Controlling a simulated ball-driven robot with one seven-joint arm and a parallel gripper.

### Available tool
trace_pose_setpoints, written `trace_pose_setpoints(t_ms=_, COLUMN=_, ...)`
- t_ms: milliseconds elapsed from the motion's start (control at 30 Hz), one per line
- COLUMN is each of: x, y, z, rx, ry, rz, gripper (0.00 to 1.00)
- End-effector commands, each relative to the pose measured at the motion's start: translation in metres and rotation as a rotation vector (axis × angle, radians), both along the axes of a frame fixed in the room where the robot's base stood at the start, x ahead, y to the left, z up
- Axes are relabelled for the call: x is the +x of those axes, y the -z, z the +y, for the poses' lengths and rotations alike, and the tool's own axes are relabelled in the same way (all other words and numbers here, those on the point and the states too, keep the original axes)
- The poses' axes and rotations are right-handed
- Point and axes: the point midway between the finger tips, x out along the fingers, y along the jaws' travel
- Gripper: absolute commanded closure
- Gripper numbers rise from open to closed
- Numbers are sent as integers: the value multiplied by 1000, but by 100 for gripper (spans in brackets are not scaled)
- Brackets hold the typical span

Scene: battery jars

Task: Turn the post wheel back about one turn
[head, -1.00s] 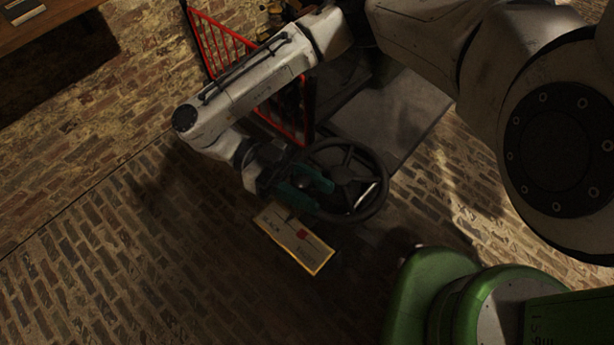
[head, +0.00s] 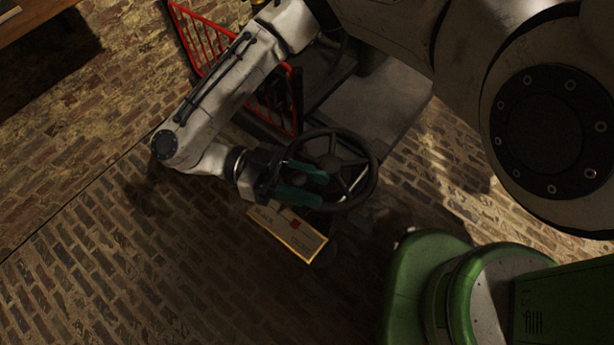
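The post wheel (head: 374,180) is a dark, spoked steering-type wheel in the middle of the head view. My gripper (head: 322,190) reaches in from the left, over the wheel's lower left part. Its two teal fingers point right and lie visibly apart, with a gap between them. The wheel's left rim is partly hidden behind the gripper. I cannot tell whether the fingers touch the rim or a spoke.
A yellow-edged sign plate (head: 290,235) sits just below the wheel. A red barred frame (head: 208,45) and a grey flat surface (head: 375,110) stand behind it. Brick floor (head: 130,270) is clear at the lower left. A wooden shelf (head: 30,20) is at the upper left.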

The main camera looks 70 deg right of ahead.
Motion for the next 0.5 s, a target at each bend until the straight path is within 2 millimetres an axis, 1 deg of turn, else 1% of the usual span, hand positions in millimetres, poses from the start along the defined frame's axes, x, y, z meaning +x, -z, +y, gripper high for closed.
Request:
trace_pose_setpoints(t_ms=33, x=-1, y=-3, z=-2, rx=3, ry=-6, rz=6, gripper=57)
trace_pose_setpoints(t_ms=200, x=0, y=-2, z=-2, rx=1, ry=-4, rz=3, gripper=41)
trace_pose_setpoints(t_ms=500, x=0, y=-1, z=-1, rx=-1, ry=-1, rz=1, gripper=40)
